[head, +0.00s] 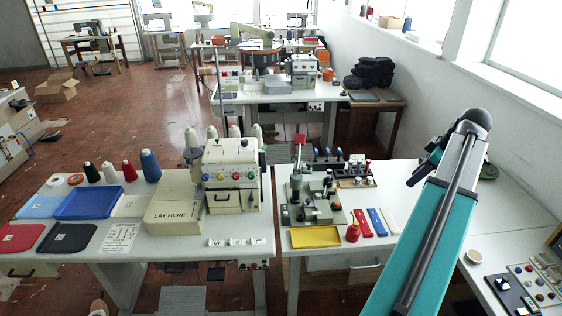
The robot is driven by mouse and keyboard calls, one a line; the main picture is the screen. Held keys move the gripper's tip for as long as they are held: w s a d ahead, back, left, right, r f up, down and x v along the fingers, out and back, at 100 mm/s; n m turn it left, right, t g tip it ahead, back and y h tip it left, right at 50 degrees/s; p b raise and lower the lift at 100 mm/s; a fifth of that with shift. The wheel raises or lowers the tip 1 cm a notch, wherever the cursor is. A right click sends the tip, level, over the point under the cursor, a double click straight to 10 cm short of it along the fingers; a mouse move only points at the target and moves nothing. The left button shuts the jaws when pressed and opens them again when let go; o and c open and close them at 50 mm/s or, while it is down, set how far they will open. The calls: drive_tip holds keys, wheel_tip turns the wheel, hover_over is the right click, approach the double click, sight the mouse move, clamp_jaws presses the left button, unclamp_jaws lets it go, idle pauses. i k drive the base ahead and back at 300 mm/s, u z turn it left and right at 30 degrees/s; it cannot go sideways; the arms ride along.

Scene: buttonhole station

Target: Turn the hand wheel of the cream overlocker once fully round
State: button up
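The cream overlocker (232,164) stands on the left white table, with a row of coloured dials on its front and cones of thread behind it. Its hand wheel cannot be made out; the machine's right side is seen too edge-on. My gripper (418,172) is a small dark shape at the end of my teal arm, on the right side of the picture. It is well to the right of the overlocker, apart from it. Its fingers are too small and dark to tell open from shut.
A cream box marked LAY HERE (174,215) sits at the overlocker's left. A control panel (515,295) is at lower right.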

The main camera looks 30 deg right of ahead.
sight(262, 160)
drive_tip(key=u, duration=0.15)
drive_tip(key=k, duration=0.95)
drive_tip(key=z, duration=0.9)
drive_tip(key=i, duration=1.55)
drive_tip(key=u, duration=0.2)
